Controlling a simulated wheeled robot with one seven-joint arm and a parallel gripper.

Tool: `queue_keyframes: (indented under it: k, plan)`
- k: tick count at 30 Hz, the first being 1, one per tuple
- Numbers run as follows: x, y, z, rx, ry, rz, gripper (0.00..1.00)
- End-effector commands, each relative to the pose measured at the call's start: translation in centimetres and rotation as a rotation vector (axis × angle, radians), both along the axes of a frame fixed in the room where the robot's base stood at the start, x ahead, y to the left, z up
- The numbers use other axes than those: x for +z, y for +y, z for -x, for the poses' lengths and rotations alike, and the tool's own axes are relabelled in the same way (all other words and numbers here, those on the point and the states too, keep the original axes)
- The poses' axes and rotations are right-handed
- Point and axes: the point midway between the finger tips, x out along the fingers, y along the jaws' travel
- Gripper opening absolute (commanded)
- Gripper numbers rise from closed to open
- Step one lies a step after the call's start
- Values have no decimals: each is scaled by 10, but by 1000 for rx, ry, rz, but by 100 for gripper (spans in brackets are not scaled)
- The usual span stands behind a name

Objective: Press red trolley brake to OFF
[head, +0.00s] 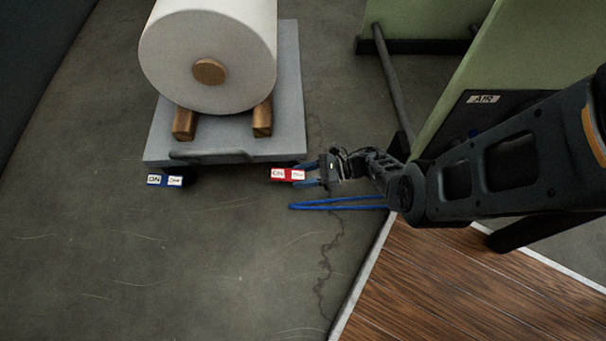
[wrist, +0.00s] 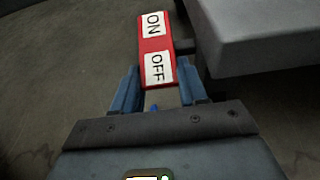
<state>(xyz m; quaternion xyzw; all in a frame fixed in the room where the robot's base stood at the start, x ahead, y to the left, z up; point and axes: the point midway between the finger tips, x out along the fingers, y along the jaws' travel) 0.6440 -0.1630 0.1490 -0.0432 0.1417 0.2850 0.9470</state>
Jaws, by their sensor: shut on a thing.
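The red trolley brake (head: 286,174) is a short red pedal at the front right of the grey trolley, with white ON and OFF labels. In the wrist view the brake (wrist: 156,27) has its OFF end nearest me and its ON end farther away. My gripper (head: 302,175) comes in from the right, low down. Its blue fingers (wrist: 157,80) lie on either side of the OFF end, shut on the brake. I cannot tell from these views which way the pedal is tilted.
A blue brake (head: 165,181) with similar labels sits at the trolley's front left. The grey trolley (head: 155,146) bears a large white roll (head: 215,45) on wooden blocks. A blue hose-like loop (head: 340,205) lies near my gripper. A green frame (head: 450,85) stands right. Front floor is clear.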

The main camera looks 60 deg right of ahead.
Motion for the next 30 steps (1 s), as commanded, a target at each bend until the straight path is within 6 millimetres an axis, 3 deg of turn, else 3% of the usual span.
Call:
queue_keyframes:
  k: [6, 7, 10, 30]
  plan:
    - [0, 1, 1, 0, 0, -2, 12]
    - [0, 1, 0, 0, 0, -2, 44]
    - [0, 1, 0, 0, 0, -2, 53]
    - [4, 2, 0, 7, 92, 61, 53]
